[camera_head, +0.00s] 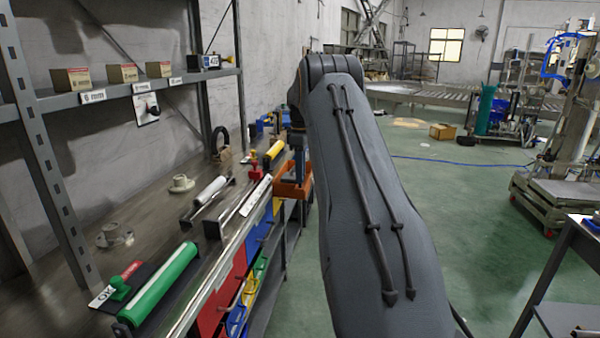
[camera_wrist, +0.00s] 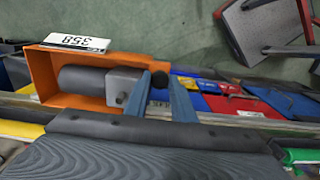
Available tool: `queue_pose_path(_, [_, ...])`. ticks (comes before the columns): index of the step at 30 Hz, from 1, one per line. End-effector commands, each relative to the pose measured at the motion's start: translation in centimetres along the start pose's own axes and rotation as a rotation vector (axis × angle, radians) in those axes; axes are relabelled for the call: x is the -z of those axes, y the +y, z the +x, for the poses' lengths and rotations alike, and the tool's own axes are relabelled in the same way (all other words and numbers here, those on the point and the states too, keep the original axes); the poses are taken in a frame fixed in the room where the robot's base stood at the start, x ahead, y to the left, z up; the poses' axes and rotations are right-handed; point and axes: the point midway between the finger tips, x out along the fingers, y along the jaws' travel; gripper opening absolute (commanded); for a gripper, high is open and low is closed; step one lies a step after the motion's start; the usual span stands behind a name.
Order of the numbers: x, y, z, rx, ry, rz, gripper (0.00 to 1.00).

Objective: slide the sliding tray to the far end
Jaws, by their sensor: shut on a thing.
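The sliding tray is an orange open box at the far part of the bench edge in the head view (camera_head: 303,192). In the wrist view (camera_wrist: 42,75) it fills the upper left, with a white label reading 358 and a grey cylinder and block inside. My gripper has blue fingers, seen in the wrist view (camera_wrist: 163,98) at the tray's right end with a small dark knob between them. In the head view my gripper (camera_head: 297,150) reaches down to the tray. It is shut on the tray, though the exact contact is partly hidden.
A metal rail (camera_head: 232,243) runs along the bench edge. A green roller (camera_head: 160,283), white roller (camera_head: 210,190) and yellow roller (camera_head: 274,151) lie on the bench. Open green floor lies right of my arm.

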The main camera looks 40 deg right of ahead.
Motion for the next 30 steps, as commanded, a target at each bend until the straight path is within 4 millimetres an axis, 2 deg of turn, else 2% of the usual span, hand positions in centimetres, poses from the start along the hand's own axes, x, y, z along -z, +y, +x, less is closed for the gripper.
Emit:
queue_pose_path(2, [0.4, 0.5, -0.5, -0.021, 0.009, -0.001, 0.00])
queue_pose_path(3, [0.5, 0.5, -0.5, -0.022, 0.009, -0.002, 0.24])
queue_pose_path(6, [0.4, 0.5, -0.5, -0.021, 0.008, -0.001, 0.41])
queue_pose_path(17, [0.1, 0.4, -0.6, -0.014, 0.004, 0.000, 0.42])
queue_pose_path(30, [0.1, 0.4, -6.8, -0.017, 0.005, 0.001, 0.42])
